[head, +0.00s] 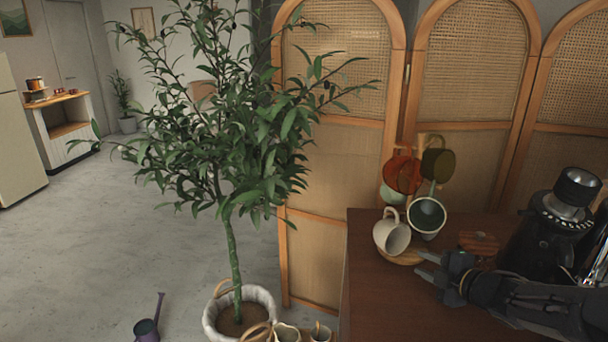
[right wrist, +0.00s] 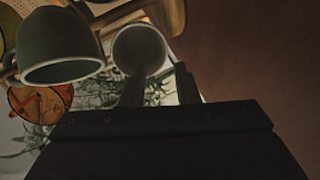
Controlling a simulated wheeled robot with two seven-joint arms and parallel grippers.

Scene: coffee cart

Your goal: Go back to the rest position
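My right gripper (head: 428,265) is low over the brown cart top (head: 385,315), just right of the mug stand's round wooden base (head: 405,258). Its fingers are apart with nothing between them; they also show dark in the right wrist view (right wrist: 160,88). Several mugs hang on the stand: a cream mug (head: 391,236), a green mug (head: 427,216), an orange-red one (head: 402,174) and a dark olive one (head: 437,163). In the right wrist view, a green mug (right wrist: 62,48) and a grey-looking mug (right wrist: 140,50) are beyond the fingers. My left gripper is out of view.
A black coffee grinder (head: 545,235) stands behind and right of my right gripper. A small wooden item (head: 478,243) lies near it. A folding screen (head: 345,170) is behind the cart. A potted plant (head: 235,225) stands left. The cart top's front left is clear.

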